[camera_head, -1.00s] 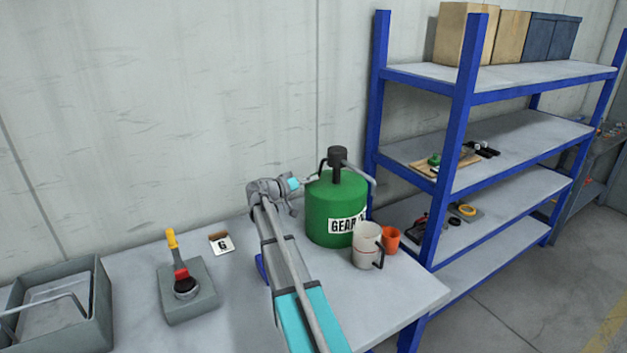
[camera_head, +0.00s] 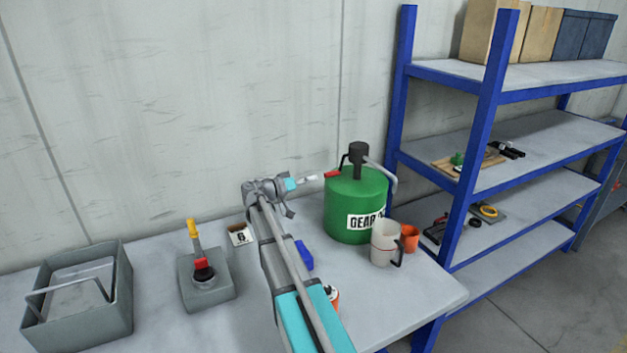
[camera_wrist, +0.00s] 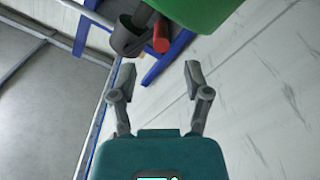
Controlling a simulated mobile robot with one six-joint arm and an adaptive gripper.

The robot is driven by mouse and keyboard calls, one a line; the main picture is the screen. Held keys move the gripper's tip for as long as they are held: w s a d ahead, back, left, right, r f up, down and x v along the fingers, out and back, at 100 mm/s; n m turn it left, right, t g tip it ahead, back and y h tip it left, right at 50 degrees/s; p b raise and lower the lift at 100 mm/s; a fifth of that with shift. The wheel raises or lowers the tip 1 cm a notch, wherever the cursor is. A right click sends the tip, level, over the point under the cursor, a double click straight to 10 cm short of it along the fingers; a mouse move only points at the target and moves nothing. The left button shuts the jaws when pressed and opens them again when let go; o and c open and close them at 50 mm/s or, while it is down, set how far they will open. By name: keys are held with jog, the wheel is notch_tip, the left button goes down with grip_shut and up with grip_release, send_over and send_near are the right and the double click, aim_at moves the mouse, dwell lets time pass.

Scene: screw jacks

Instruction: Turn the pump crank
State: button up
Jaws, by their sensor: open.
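A green drum (camera_head: 352,195) labelled "GEAR" stands on the table, with a dark pump (camera_head: 358,155) and a grey curved spout on top. The crank's red handle (camera_head: 332,174) sticks out left of the pump, at the drum's top edge. My gripper (camera_head: 315,178) is just left of the red handle. In the wrist view, my gripper (camera_wrist: 159,72) is open with nothing between its fingers. The red handle (camera_wrist: 161,38) is beyond the fingertips, beside a dark pump part (camera_wrist: 128,42) and the green drum (camera_wrist: 195,12). I see no contact with the handle.
A blue item (camera_head: 303,257) and a can (camera_head: 332,297) lie by my arm. Blue shelving (camera_head: 487,130) rises right.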

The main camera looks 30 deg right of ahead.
jog(key=shift+r, duration=0.1)
jog(key=c, duration=0.4)
jog(key=shift+w+a+r+p, duration=0.1)
jog(key=shift+w+r+p, duration=0.35)
jog(key=shift+p, duration=0.3)
jog(key=c, duration=0.4)
jog(key=w+r+p, duration=0.1)
jog(key=r+p, duration=0.1)
jog(key=p, duration=0.1)
jog(key=w+a+r+m+g+y+p, duration=0.1)
jog(key=w+r+p, duration=0.1)
jog(key=w+r+y+p, duration=0.1)
jog(key=r+p, duration=0.1)
jog(key=p, duration=0.1)
jog(key=shift+w+a+g+p, duration=0.3)
jog(key=shift+g+p, duration=0.05)
jog(key=shift+g, duration=0.05)
grip_shut()
jog(key=shift+w+a+r+m+y+p, duration=0.25)
jog(key=shift+w+m+y+p, duration=0.05)
jog(key=shift+p, duration=0.2)
